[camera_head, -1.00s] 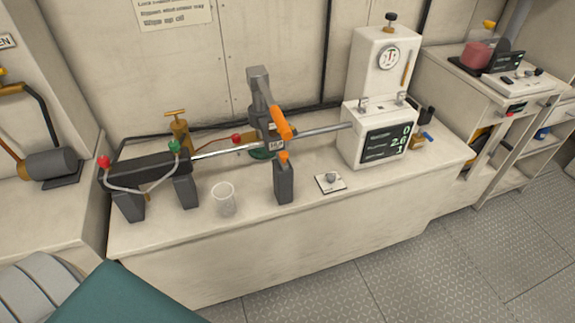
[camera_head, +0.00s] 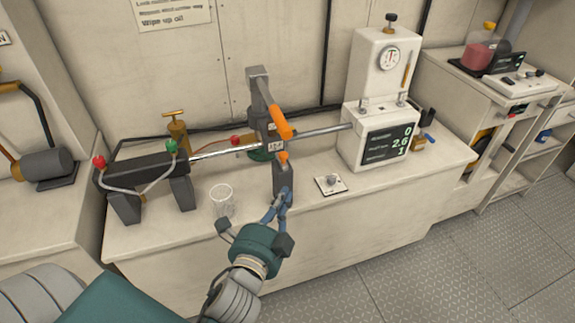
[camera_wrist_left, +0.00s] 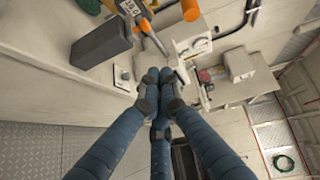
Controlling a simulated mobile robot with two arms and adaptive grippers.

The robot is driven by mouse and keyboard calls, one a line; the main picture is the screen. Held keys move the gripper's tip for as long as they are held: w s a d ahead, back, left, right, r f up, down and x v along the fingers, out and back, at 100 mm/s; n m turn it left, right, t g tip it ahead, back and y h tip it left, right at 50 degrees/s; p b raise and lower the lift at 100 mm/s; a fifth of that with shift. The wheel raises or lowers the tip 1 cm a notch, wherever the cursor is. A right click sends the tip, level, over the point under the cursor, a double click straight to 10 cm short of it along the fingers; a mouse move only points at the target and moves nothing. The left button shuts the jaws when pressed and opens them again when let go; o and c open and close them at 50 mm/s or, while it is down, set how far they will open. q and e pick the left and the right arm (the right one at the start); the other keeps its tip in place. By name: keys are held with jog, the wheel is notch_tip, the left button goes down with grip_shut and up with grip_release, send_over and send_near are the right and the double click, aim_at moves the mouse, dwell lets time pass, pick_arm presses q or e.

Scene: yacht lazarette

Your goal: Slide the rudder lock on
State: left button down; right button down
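A grey upright block (camera_head: 283,178) with an orange tip (camera_head: 283,157) stands near the bench's front edge. Behind it, a tall grey post carries an orange lever piece (camera_head: 279,122) beside a long metal rod (camera_head: 225,149). I cannot tell for certain which part is the rudder lock. My left gripper (camera_head: 284,192) is in front of the grey block. In the left wrist view its blue fingers (camera_wrist_left: 158,74) come together at the tips with nothing visible between them, and a dark grey block (camera_wrist_left: 101,41) lies outside them, upper left. My right gripper is not in view.
A clear cup (camera_head: 222,201) stands left of my gripper, close to my arm. A small plate with a knob (camera_head: 331,184) lies to the right. A white machine with a display (camera_head: 385,145) stands further right. The front bench top between them is mostly clear.

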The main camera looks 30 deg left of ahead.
pick_arm(q)
jog(key=shift+r, duration=0.1)
jog(key=p, duration=0.3)
send_near(283, 157)
jog(key=w+d, duration=0.4)
jog(key=w, duration=0.1)
jog(key=w+a, duration=0.2)
jog(key=a, duration=0.1)
jog(key=shift+w+f+p, duration=0.15)
jog(key=shift+f+p, duration=0.05)
jog(key=shift+p, duration=0.1)
jog(key=w+a, duration=0.2)
jog(key=shift+w+a, duration=0.25)
jog(key=shift+w, duration=0.05)
jog(key=shift+s, duration=0.1)
